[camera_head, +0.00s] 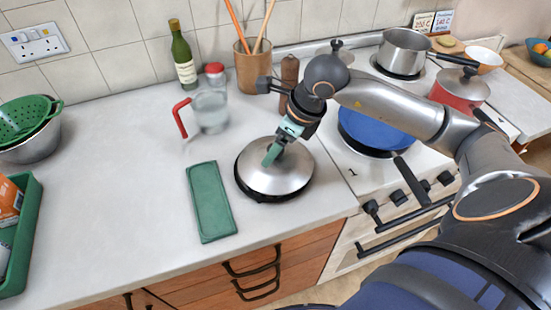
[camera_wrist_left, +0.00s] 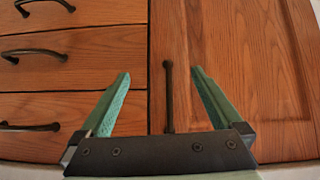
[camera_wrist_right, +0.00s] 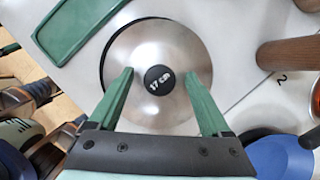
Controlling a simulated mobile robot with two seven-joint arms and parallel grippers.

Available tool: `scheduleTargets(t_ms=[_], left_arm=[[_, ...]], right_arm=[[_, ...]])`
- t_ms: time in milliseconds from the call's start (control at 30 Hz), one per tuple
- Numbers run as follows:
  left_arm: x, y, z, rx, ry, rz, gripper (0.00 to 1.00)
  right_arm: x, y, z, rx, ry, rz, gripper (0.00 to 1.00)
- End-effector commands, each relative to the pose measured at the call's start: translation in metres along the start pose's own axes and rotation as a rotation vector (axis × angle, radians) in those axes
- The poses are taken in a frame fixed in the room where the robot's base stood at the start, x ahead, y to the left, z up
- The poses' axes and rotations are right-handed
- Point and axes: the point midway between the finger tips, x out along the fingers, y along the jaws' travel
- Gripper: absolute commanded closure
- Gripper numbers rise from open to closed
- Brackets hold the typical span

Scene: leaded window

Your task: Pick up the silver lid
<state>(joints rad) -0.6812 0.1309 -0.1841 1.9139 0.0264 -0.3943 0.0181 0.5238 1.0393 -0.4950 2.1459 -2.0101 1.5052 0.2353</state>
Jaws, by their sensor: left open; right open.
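The silver lid (camera_head: 292,182) is round and domed and lies on the worktop, with a dark rim showing under its edge. My right gripper (camera_head: 272,153) is over the lid from above. In the right wrist view its green fingers are open, one on each side of the knob; I cannot tell if they touch it. My left gripper (camera_wrist_left: 160,76) is open and empty, facing wooden cupboard fronts; it is not in the head view.
A green mat (camera_head: 211,202) lies left of the lid. A glass jug (camera_head: 210,110) with a red handle, a bottle (camera_head: 183,58) and a utensil pot (camera_head: 253,68) stand behind. A blue pan (camera_head: 372,132) is on the hob at right.

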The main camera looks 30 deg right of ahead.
Motion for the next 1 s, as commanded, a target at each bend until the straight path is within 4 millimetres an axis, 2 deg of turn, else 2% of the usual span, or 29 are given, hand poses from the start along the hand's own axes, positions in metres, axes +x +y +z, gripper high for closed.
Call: scheduleTargets(t_ms=[167, 900, 1000], left_arm=[[0.0004, -0.0002, -0.0004, 0.0, 0.001, 0.0, 0.0], [0.0007, -0.0003, -0.0014, 0.001, 0.003, 0.0, 0.0], [0.0007, -0.0004, -0.0015, 0.001, 0.003, 0.0, 0.0]], right_arm=[[0.0003, -0.0001, 0.0, 0.0, 0.0, 0.0, 0.18], [-0.0004, -0.0001, 0.0002, 0.0, 0.0, 0.0, 1.0], [-0.0004, -0.0001, 0.0002, 0.0, -0.001, 0.0, 1.0]])
